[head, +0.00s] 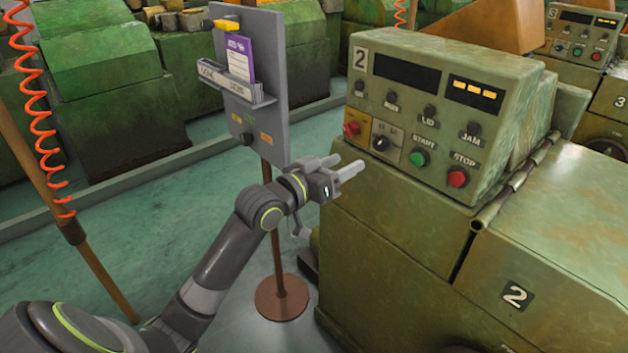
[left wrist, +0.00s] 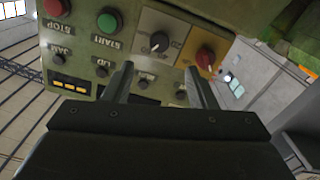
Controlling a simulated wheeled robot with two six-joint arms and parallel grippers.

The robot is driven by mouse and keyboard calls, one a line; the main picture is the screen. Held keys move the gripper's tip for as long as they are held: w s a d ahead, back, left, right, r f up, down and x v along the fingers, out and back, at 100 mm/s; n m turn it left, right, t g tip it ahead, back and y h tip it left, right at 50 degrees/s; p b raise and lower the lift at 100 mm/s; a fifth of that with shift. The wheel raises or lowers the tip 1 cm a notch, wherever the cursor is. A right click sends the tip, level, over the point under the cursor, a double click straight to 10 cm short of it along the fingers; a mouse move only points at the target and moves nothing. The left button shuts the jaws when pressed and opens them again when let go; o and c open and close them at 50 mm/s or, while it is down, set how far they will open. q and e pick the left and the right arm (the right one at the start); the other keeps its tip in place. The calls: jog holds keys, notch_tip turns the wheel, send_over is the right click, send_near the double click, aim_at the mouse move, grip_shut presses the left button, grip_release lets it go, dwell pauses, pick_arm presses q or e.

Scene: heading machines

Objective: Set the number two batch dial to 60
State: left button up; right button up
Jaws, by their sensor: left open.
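The number two machine's control panel (head: 420,120) stands right of centre in the head view. Its batch dial (head: 381,143) is a black knob on a pale plate, between a red knob (head: 351,129) and the green START button (head: 418,158). In the left wrist view the dial (left wrist: 159,41) appears upside down, above the gap between the fingers, with a white pointer mark; its scale figures are too small to read. My left gripper (head: 357,167) is open and empty, in front of and just below-left of the dial, apart from it. My right gripper is not in view.
A red STOP button (head: 457,178) and small black knobs share the panel. A grey board (head: 250,75) with a purple card stands on a post left of my left gripper. The machine's green body (head: 400,225) lies below the panel. Orange coiled hose (head: 40,110) hangs at far left.

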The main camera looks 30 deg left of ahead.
pick_arm(q)
jog(key=v, duration=0.7)
jog(key=shift+s, duration=0.15)
jog(key=w+a+f+n+g+y, duration=0.1)
jog(key=a+f+n+g+y, duration=0.3)
jog(key=f, duration=0.7)
jog(key=w+a+f+m+t+y, duration=0.15)
jog(key=a+f, duration=0.45)
jog(key=f, duration=0.6)
jog(key=s+a+f+n+g+y, duration=0.1)
jog(key=s+f+g, duration=0.15)
jog(key=f, duration=0.65)
jog(key=s+a+f+g+y, duration=0.15)
jog(key=s+f, duration=0.25)
jog(key=f, duration=0.4)
jog(key=s+d+f+g, duration=0.1)
jog(key=s+f+g, duration=0.4)
jog(key=s+f, duration=1.3)
jog(key=s+d+f+g, duration=0.1)
jog(key=s+d+f, duration=0.1)
jog(key=s, duration=0.5)
jog(key=s+d+f+m+g, duration=0.1)
jog(key=s+d+f+g, duration=0.1)
jog(key=s, duration=0.6)
jog(key=s+d+f+m+g, duration=0.1)
jog(key=s+d+f, duration=0.2)
jog(key=s+f, duration=0.3)
jog(key=shift+s+h, duration=0.4)
jog(key=shift+s, duration=0.35)
